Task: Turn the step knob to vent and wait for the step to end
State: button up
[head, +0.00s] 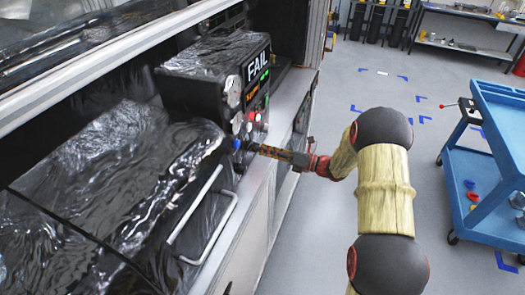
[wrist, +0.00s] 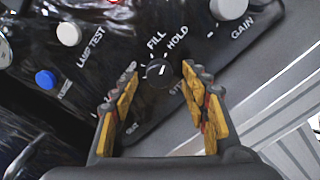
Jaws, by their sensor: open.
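The step knob (wrist: 159,73) is a small round black knob with a white pointer mark, on a dark panel in the wrist view. The words FILL and HOLD stand above it, and the mark seems to point toward the HOLD side. My gripper (wrist: 161,80) is open, with one yellow-padded finger on each side of the knob and gaps visible. In the head view my gripper (head: 262,151) is at the panel front and the knob cannot be made out. The display (head: 258,65) reads FAIL.
A blue button (wrist: 45,79), a white lamp test button (wrist: 68,34) and a pale gain knob (wrist: 229,8) are near the knob. A metal handle (head: 205,215) stands out below the panel. A blue cart (head: 490,150) stands at the right, with open floor between.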

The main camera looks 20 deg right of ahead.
jog(key=shift+w+a, duration=0.25)
jog(key=shift+a, duration=0.1)
jog(key=shift+c, duration=0.2)
jog(key=c, duration=1.1)
